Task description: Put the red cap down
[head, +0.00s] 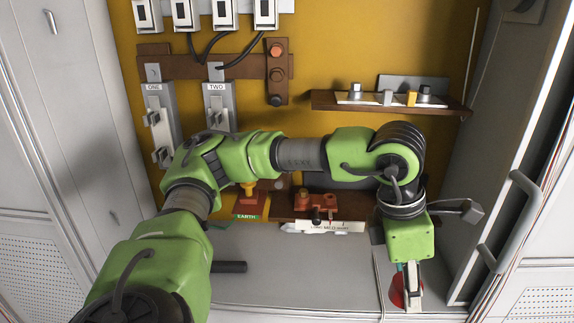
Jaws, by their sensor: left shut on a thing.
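My left gripper (408,288) points down at the lower right of the head view, at the end of the green arm. It is shut on the red cap (396,291), which shows as a dark red piece on the left side of the fingers. The fingers cover part of the cap. The cap is over the pale cabinet floor (300,275), and I cannot tell whether it touches it. My right gripper is not in view.
A brown shelf (330,102) with small parts is on the yellow back panel. A lower ledge (285,212) holds red-orange parts and a label. Fuse holders marked ONE (155,105) and TWO (218,97) are at left. An open door with a handle (515,230) is close on the right.

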